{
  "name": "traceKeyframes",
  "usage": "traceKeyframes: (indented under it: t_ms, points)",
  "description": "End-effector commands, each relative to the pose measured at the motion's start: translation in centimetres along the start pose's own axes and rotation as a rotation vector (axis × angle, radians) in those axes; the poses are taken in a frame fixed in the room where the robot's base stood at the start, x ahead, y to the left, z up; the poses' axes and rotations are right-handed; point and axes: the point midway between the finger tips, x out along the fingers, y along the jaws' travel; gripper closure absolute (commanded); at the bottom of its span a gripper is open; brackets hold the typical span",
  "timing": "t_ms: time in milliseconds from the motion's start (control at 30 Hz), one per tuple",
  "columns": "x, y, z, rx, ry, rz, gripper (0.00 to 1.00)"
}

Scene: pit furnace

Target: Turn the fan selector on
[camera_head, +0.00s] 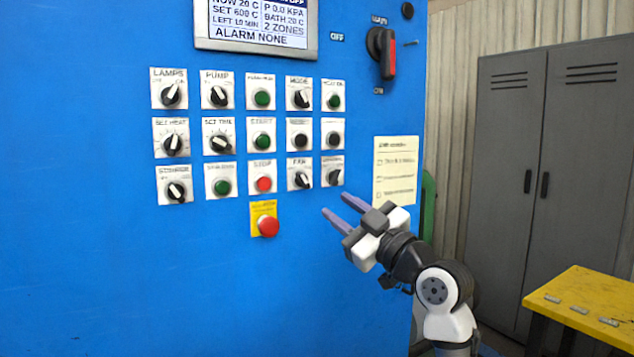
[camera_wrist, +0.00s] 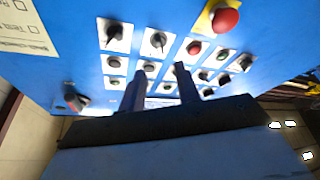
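The fan selector (camera_head: 301,179) is a black rotary knob on a white plate marked FAN, in the bottom row of the blue panel. Its pale pointer seems to tilt to the upper left, but it is small. In the wrist view, which shows the panel upside down, the fan selector (camera_wrist: 158,41) sits beyond my fingertips. My gripper (camera_head: 336,205) is to the right of and below the knob in the head view, apart from it. Its two purple-grey fingers are spread with nothing between them; they also show in the wrist view (camera_wrist: 159,71).
A red stop button (camera_head: 263,184) is left of the fan knob, and another black selector (camera_head: 333,176) is close on its right. A red emergency button (camera_head: 268,227) sticks out below. A paper notice (camera_head: 396,170), grey lockers (camera_head: 548,150) and a yellow table (camera_head: 590,300) are to the right.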

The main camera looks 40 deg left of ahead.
Motion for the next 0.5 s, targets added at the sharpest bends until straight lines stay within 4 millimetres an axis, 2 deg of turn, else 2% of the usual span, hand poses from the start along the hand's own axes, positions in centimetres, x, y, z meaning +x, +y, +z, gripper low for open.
traceKeyframes:
  t_ms: [33, 200, 400, 500]
  points:
    - [1.4, 0.1, -0.4, 0.001, 0.000, -0.002, 0.67]
    - [5.0, 0.1, -0.4, 0.000, 0.000, -0.002, 0.67]
    - [8.2, 0.1, -0.2, 0.001, 0.000, 0.000, 0.67]
    - [9.1, 0.1, -0.1, -0.001, 0.000, 0.001, 0.67]
